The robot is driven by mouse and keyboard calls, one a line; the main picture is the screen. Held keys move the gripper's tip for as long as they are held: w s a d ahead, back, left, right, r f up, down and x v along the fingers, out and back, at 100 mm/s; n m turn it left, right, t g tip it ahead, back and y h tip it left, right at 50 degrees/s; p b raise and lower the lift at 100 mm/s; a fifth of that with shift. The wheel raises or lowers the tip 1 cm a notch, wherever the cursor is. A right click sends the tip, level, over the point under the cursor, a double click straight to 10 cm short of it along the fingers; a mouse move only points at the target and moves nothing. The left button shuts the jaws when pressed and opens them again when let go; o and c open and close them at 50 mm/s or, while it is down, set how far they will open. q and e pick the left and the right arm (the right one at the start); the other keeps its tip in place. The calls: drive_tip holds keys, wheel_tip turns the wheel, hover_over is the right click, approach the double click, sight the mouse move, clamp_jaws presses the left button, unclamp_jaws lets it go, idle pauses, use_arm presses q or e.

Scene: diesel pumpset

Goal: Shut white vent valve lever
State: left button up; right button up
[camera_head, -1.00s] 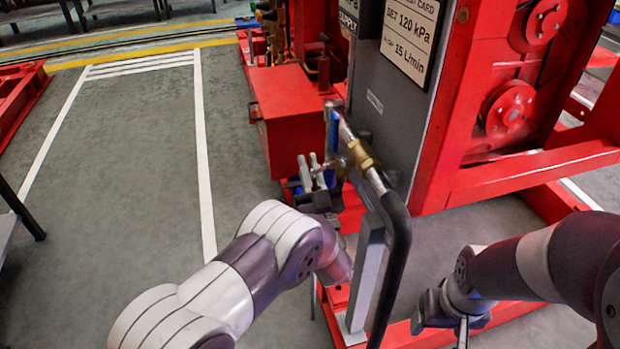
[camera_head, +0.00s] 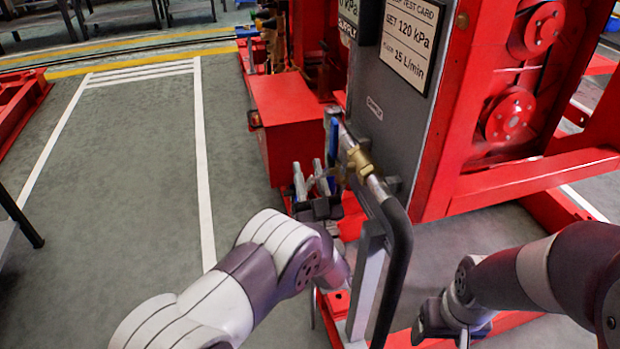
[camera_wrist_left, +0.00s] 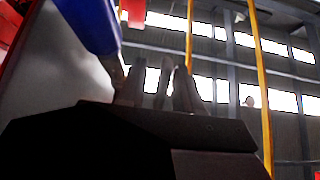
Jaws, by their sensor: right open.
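A brass valve (camera_head: 358,160) sits on a pipe beside the grey panel, with a blue lever (camera_head: 333,142) standing up on its left side. I cannot make out a white lever. My left gripper (camera_head: 310,178) is just left of and below the valve, fingers pointing up and slightly apart, with nothing seen held. In the left wrist view its fingers (camera_wrist_left: 160,88) stand near a blue bar (camera_wrist_left: 90,25), which looks like the blue lever. My right gripper (camera_head: 464,338) is open, low at the right, partly cut off by the bottom edge and away from the valve.
A black hose (camera_head: 398,250) bends down from the pipe, close to my left forearm, beside a grey post (camera_head: 366,280). A red box (camera_head: 290,120) stands behind my left gripper. The grey panel (camera_head: 390,125) and red frame are to the right.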

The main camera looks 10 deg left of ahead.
use_arm(q)
drive_tip(key=p+v, duration=0.2)
drive_tip(key=v, duration=0.3)
drive_tip(key=shift+s+d+f, duration=0.15)
drive_tip(key=shift+s+f, duration=0.05)
drive_tip(key=shift+s, duration=0.1)
drive_tip(key=b, duration=0.2)
approach(312, 187)
drive_tip(key=shift+s+r, duration=0.1)
drive_tip(key=shift+r, duration=0.05)
